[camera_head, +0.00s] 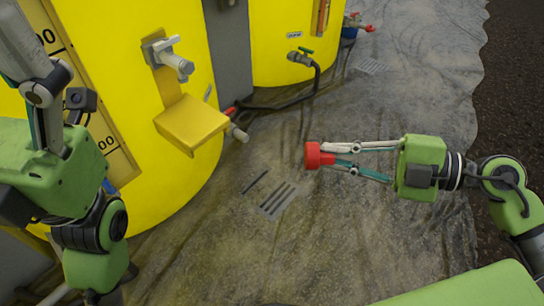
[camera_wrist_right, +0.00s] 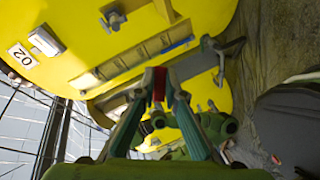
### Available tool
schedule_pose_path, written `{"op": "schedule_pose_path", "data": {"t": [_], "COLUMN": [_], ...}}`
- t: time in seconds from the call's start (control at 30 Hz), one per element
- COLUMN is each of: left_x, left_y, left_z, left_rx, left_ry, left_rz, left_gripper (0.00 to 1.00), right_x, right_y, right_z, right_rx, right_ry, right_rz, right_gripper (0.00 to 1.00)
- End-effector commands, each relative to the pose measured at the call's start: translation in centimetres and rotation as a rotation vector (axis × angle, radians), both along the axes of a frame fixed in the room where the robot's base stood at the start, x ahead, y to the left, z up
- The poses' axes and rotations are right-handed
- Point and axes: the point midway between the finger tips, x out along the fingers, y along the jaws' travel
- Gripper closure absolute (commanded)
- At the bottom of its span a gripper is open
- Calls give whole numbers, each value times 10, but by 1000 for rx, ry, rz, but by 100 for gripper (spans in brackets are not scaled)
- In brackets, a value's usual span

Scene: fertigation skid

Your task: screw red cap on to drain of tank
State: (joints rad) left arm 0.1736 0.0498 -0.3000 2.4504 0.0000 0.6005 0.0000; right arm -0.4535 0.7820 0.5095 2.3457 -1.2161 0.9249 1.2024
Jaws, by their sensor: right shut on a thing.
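The red cap (camera_head: 312,155) is held at the fingertips of my right gripper (camera_head: 335,158), above the grey ground sheet. In the right wrist view the red cap (camera_wrist_right: 159,84) shows between the fingers. The near yellow tank (camera_head: 205,110) has a grey pipe stub (camera_head: 238,133) low on its right side, which looks like its drain. The cap is apart from this stub, to its right in the head view. My left gripper (camera_head: 45,125) is at the left edge in front of the tank; its fingertips are not clear.
A yellow bracket (camera_head: 191,124) juts out above the stub. A valve with red parts (camera_head: 357,25) stands farther back. The sheet (camera_head: 400,100) is mostly clear.

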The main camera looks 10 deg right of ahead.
Motion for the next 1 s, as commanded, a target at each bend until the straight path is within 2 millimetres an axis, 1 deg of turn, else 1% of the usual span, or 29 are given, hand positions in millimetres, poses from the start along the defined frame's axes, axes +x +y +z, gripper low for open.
{"op": "schedule_pose_path", "data": {"t": [0.03, 0.17, 0.3, 0.47, 0.77, 1.0], "left_x": [0, 0, 0, 0, 0, 0], "left_y": [0, 0, 0, 0, 0, 0], "left_z": [0, 0, 0, -1, -1, -1], "left_rx": [0, 0, 0, 0, 0, 0], "left_ry": [1, 1, 1, 1, 1, 1], "left_rz": [0, 0, 0, 0, 0, 0], "left_gripper": [21, 21, 21, 21, 21, 21], "right_x": [-3, -5, -2, 3, 16, 25], "right_y": [-1, -1, 0, 2, 9, 7], "right_z": [-1, 3, 5, 3, -13, -30], "right_rx": [-11, -8, -5, -3, -2, 2], "right_ry": [9, 10, 7, 6, 5, -2], "right_rz": [10, 15, 8, -3, -39, -80], "right_gripper": [100, 100, 100, 100, 100, 100]}}
